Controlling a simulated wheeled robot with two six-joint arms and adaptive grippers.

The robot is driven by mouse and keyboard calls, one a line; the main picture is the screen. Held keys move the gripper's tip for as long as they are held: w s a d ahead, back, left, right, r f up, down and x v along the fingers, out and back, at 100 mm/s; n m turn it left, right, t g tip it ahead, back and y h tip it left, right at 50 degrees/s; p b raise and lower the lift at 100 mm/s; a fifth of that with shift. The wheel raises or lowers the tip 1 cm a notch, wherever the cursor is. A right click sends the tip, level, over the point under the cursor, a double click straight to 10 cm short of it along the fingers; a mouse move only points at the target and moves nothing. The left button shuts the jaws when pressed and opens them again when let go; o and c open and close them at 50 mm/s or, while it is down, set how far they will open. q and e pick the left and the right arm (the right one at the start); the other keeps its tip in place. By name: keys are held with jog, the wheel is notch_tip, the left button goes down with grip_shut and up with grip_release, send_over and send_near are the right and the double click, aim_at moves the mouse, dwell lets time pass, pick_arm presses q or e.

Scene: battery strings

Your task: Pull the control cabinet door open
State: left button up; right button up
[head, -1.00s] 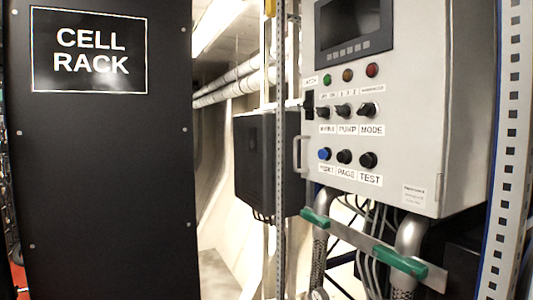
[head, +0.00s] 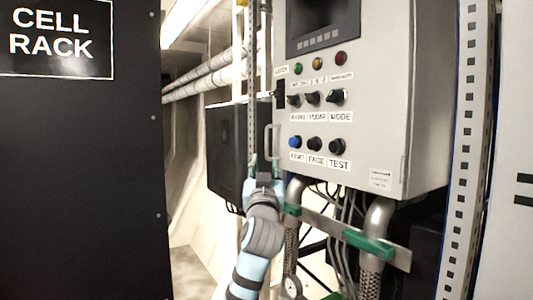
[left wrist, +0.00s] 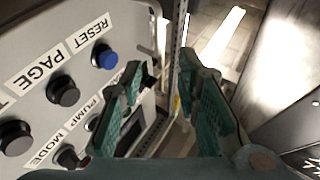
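The control cabinet (head: 362,120) is a light grey box with a screen, lamps, knobs and buttons on its front door, which looks shut. A grey bar handle (head: 268,142) is on the door's left edge, with a black latch (head: 280,94) above it. My left gripper (head: 263,166) is just below the handle in the head view. In the left wrist view, the left gripper's two teal-padded fingers (left wrist: 162,78) are apart with nothing held between them. The blue reset button (left wrist: 104,57) is left of them there. Contact with the handle cannot be told. My right gripper is not in view.
A black cell rack panel (head: 75,180) stands at the left. A dark box (head: 226,150) hangs behind the cabinet's left side. A perforated metal post (head: 468,120) stands at the right.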

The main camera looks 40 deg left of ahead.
aim_at(267, 142)
pick_arm(q)
jog(key=p+x, duration=0.4)
jog(key=x, duration=1)
jog(key=shift+w+r+p, duration=0.1)
jog(key=shift+r+p, duration=0.05)
jog(key=shift+p, duration=0.25)
jog(key=shift+w+a, duration=0.1)
jog(key=shift+w, duration=0.05)
jog(key=shift+c, duration=0.4)
grip_shut()
